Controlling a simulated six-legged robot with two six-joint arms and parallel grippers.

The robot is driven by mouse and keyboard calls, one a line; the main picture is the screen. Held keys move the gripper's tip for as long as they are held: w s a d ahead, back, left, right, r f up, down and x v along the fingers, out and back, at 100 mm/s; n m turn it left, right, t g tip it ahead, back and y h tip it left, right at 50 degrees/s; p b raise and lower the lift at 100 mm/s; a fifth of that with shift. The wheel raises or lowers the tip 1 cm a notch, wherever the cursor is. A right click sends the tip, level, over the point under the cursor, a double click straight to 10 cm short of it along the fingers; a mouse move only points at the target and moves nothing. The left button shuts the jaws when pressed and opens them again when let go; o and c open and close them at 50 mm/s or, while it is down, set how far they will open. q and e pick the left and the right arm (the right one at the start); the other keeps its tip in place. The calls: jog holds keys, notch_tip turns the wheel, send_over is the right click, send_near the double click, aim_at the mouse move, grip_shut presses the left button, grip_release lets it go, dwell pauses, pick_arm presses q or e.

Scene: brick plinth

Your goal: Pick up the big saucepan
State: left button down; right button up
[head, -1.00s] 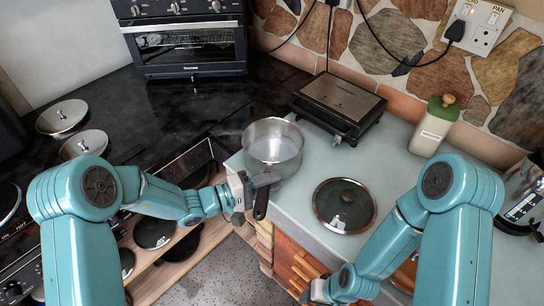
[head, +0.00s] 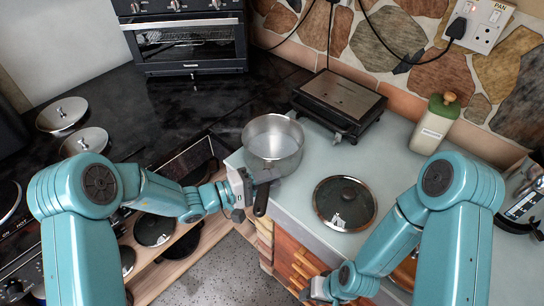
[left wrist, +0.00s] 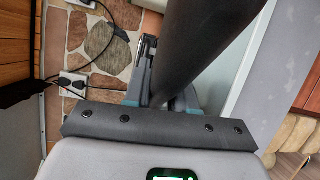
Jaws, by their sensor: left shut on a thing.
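The big saucepan (head: 273,152) is a shiny steel pan with a black handle (head: 262,200). It is upright at the left end of the pale counter, with its handle pointing toward me past the counter's front edge. My left gripper (head: 258,186) is shut on the handle near the pan. In the left wrist view the dark handle (left wrist: 205,40) runs up between the fingers. I cannot tell whether the pan's base touches the counter. My right gripper (head: 318,290) is low, in front of the wooden drawers, away from the pan; its fingers are too unclear to judge.
A glass lid (head: 345,203) lies on the counter (head: 305,183) right of the pan. A black grill (head: 340,101) stands close behind it. A green-topped bottle (head: 435,124) stands at the back right. Two steel-lidded pots stand at the far left.

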pick_arm(q)
jog(key=shift+r, duration=0.3)
